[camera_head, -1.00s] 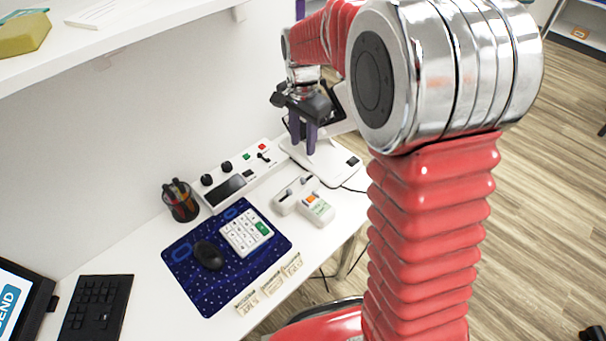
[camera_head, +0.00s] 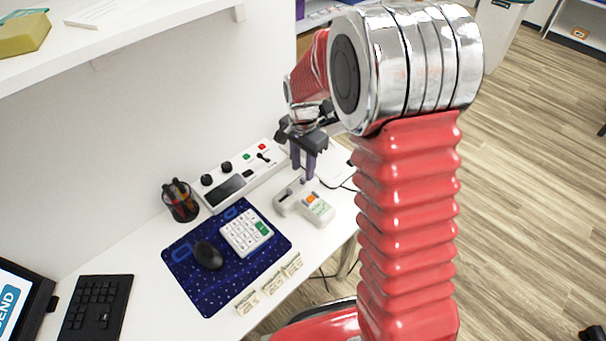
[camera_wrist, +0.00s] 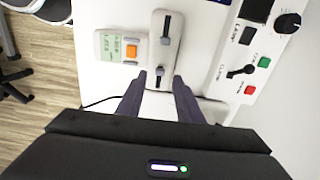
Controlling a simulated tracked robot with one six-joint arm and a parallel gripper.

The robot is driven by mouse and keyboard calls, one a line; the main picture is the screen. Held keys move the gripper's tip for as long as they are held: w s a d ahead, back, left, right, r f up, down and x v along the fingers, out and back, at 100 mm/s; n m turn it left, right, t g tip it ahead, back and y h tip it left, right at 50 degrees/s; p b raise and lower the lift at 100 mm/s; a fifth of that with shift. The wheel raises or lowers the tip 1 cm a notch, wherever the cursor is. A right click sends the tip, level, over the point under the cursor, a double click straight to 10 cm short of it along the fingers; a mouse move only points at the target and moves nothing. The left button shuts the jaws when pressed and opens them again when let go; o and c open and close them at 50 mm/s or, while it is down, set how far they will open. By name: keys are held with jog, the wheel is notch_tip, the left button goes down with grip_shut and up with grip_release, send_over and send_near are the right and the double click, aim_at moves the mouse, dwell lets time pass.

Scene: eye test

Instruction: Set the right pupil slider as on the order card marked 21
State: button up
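A pale slider box (camera_head: 283,203) lies on the desk; the wrist view shows it from above (camera_wrist: 164,48). It has two dark knobs in one long slot each or in line: a far knob (camera_wrist: 167,24) and a near knob (camera_wrist: 160,72). I cannot tell which is the right pupil's. My gripper (camera_head: 304,172) is above the desk just behind the box. In the wrist view its fingers (camera_wrist: 158,82) are apart, with the near knob between their tips in the picture; contact is not visible. Several small cards (camera_head: 272,284) stand at the desk's front; their markings are unreadable.
A meter with a green display and orange button (camera_wrist: 120,47) sits beside the slider box. A control panel (camera_head: 212,197) with knobs and coloured buttons stands behind. A blue mat (camera_head: 190,275) holds a keypad (camera_head: 246,233) and mouse (camera_head: 208,255). A cable runs near the box.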

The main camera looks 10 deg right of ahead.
aim_at(303, 178)
jog(key=shift+f, duration=1.85)
jog(key=shift+c, duration=0.2)
grip_shut()
